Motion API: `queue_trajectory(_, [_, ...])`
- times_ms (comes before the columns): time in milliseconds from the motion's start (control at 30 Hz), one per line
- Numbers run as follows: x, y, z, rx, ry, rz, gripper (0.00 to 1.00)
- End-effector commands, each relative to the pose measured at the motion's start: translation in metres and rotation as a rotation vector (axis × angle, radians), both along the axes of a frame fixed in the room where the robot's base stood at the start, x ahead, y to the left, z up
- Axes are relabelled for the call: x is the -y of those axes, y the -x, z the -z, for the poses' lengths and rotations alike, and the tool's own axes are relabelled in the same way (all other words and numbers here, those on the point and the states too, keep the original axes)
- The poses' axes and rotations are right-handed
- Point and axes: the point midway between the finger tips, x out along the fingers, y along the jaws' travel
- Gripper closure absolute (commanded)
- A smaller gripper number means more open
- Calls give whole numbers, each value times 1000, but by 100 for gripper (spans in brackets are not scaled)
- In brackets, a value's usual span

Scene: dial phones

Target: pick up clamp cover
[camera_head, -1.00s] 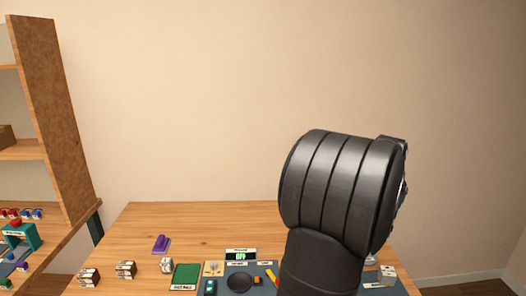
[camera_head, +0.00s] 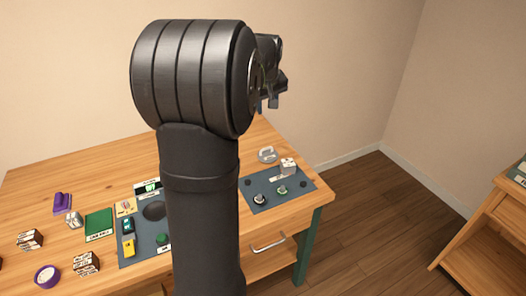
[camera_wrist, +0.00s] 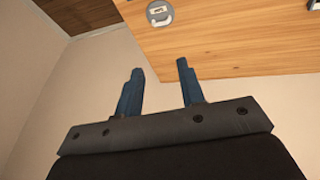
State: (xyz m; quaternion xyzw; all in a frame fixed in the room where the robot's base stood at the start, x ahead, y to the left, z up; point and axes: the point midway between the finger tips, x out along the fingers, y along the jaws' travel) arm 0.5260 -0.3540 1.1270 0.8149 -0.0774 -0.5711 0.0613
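My gripper (camera_head: 267,103) is high at the arm's end, over the far right side of the table. In the wrist view my gripper (camera_wrist: 160,68) has its two blue fingers apart with nothing between them. A round, pale grey piece with a raised handle (camera_head: 267,155) lies on the bare wood behind the right-hand mat; it may be the clamp cover, but I cannot be sure. The same round piece (camera_wrist: 160,13) shows at the top of the wrist view, beyond the fingertips and apart from them.
The right-hand dark mat (camera_head: 289,200) holds two knobs and a white block (camera_head: 288,165). My arm hides part of the left mat (camera_head: 136,253). A green pad (camera_head: 98,222), a purple piece (camera_head: 62,202) and a purple roll (camera_head: 47,276) lie left. A wooden cabinet (camera_head: 490,240) stands right.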

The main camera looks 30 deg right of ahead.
Motion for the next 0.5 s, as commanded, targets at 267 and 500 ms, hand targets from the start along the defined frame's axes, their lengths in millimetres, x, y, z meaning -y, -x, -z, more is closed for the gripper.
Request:
queue_trajectory(267, [-1,-29,38,-168,186,-412,64])
queue_trajectory(500, [-6,-67,85,-406,415,-992,64])
